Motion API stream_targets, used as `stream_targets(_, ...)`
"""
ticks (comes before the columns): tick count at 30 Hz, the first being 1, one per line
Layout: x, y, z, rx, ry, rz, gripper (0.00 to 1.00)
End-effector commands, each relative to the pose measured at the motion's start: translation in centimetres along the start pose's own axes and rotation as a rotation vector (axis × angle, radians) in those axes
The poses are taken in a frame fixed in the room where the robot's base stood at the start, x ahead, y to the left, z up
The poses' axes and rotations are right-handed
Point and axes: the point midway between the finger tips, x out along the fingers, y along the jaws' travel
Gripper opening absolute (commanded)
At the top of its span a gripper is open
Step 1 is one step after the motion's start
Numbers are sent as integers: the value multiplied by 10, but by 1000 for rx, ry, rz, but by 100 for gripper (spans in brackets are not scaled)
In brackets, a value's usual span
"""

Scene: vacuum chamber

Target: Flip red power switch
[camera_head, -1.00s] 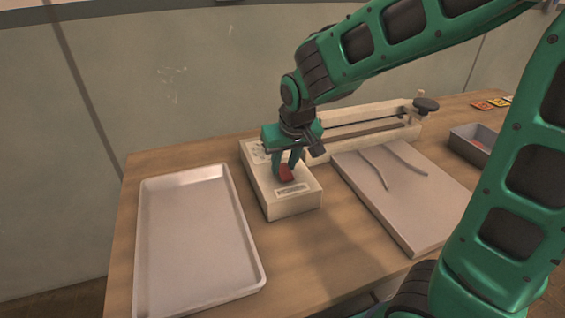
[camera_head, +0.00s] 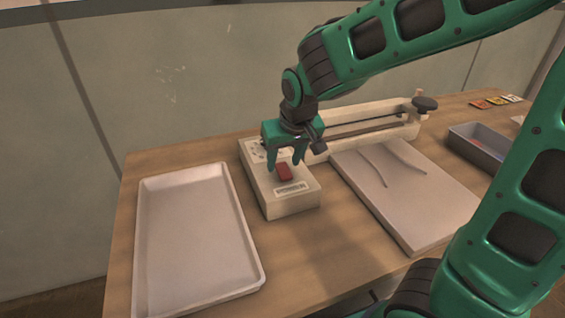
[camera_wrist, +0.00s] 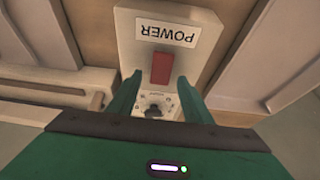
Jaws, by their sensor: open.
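The red power switch (camera_head: 284,172) sits on top of a cream control box (camera_head: 300,204), beside a label. In the wrist view the red switch (camera_wrist: 162,68) lies just beyond my fingertips, with the "POWER" label (camera_wrist: 167,33) past it. A dark dial (camera_wrist: 153,108) shows between my fingers. My green gripper (camera_head: 285,168) is open and empty above the box, behind the switch in the head view. The fingers in the wrist view (camera_wrist: 156,84) are apart and do not appear to touch the switch.
A pale empty tray (camera_head: 196,240) lies left of the box. A long sealer-like bar (camera_head: 365,125) with a dark knob (camera_head: 425,103) runs behind. A grey slab (camera_head: 405,195) with two thin strips lies right. A grey bin (camera_head: 478,146) stands at the far right.

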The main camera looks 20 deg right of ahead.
Motion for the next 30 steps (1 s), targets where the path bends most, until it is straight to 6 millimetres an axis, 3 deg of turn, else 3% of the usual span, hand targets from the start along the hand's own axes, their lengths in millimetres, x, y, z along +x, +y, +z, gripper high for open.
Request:
stream_targets(9, -59, 0, -2, 2, 4, -2, 45)
stream_targets(15, -83, 0, -1, 1, 1, -1, 45)
stream_targets(30, -91, 0, 0, 0, -1, 0, 45)
